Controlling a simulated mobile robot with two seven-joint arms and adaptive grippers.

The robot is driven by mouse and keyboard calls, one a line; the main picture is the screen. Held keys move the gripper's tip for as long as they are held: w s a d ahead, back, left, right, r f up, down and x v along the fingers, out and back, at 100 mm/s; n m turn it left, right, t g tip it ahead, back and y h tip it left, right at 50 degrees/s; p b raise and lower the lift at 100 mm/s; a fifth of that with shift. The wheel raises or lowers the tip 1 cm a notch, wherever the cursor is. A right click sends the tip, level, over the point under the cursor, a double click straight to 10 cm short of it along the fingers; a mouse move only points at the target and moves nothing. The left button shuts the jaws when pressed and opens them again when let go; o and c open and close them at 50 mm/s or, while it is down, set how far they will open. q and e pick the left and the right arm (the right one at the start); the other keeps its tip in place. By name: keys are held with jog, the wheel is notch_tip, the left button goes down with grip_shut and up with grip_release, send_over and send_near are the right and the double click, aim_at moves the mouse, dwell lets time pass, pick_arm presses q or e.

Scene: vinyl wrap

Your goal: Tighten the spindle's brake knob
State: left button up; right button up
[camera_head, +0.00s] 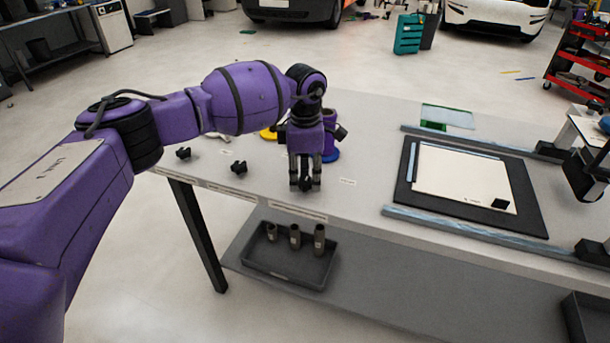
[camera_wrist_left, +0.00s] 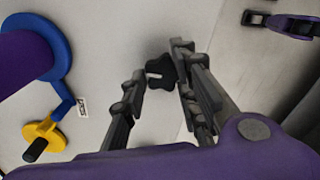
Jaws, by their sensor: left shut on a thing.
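My left gripper (camera_head: 305,184) points straight down near the front edge of the table. Its fingers are closed around a black lobed knob (camera_wrist_left: 158,72), which shows between the fingertips in the left wrist view. In the head view the fingers mostly cover this knob. Just behind the gripper stands a spindle with a purple roll and blue flange (camera_head: 331,156); the flange also shows in the left wrist view (camera_wrist_left: 58,45). A yellow crank-like part (camera_wrist_left: 42,130) with a black handle lies beside it.
Two similar black knobs (camera_head: 183,153) (camera_head: 239,167) sit further left along the table (camera_head: 365,205). A black mat with a white panel (camera_head: 465,178) lies to the right. A dark tray (camera_head: 290,262) with several cylinders is on the lower shelf. Bare table lies right of the gripper.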

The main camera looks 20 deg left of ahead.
aim_at(304, 179)
pick_arm(q)
jog(key=shift+w+a+r, duration=0.2)
jog(key=shift+w+a, duration=0.05)
jog(key=shift+w, duration=0.05)
jog(key=o, duration=1)
jog(key=shift+f, duration=0.15)
jog(key=shift+s+d, duration=0.1)
notch_tip(304, 179, up, 12)
jog(key=shift+r, duration=0.1)
